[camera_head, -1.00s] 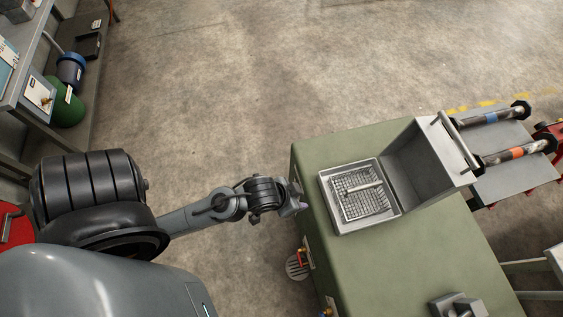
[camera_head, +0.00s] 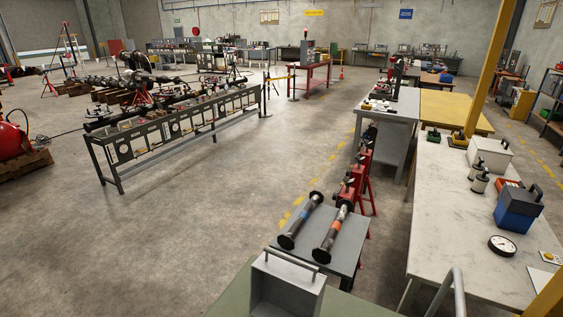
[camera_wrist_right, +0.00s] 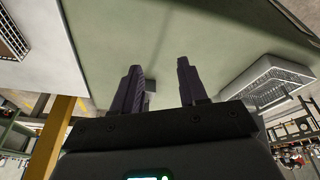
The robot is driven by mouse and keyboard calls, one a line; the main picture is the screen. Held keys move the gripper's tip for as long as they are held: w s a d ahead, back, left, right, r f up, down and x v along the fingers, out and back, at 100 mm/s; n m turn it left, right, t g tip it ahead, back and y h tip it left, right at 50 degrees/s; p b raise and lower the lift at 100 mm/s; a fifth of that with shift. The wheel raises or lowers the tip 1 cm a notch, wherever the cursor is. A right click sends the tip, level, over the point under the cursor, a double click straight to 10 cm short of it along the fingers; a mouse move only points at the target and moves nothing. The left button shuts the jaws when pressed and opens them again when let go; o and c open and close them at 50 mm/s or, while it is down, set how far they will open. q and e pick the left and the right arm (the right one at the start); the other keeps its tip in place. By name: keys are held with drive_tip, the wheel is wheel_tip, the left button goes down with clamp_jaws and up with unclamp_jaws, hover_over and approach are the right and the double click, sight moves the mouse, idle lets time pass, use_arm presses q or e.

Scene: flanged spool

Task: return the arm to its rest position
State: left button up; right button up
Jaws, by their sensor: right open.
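In the right wrist view my right gripper (camera_wrist_right: 160,66) shows two dark fingers standing apart, with nothing held between them. A green surface (camera_wrist_right: 150,25) fills the view beyond the fingertips. A small grey object shows behind the left finger, partly hidden, and I cannot tell what it is. Neither of my grippers shows in the head view.
An open metal box (camera_head: 287,287) with a handle stands on the green bench (camera_head: 235,300) at the bottom. A metal tray with mesh (camera_wrist_right: 268,80) shows at right in the wrist view. A white-topped bench (camera_head: 450,225) stands at right; open floor (camera_head: 200,220) lies left.

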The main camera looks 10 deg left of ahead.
use_arm(q)
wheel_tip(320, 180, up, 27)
drive_tip(key=p, duration=2.5)
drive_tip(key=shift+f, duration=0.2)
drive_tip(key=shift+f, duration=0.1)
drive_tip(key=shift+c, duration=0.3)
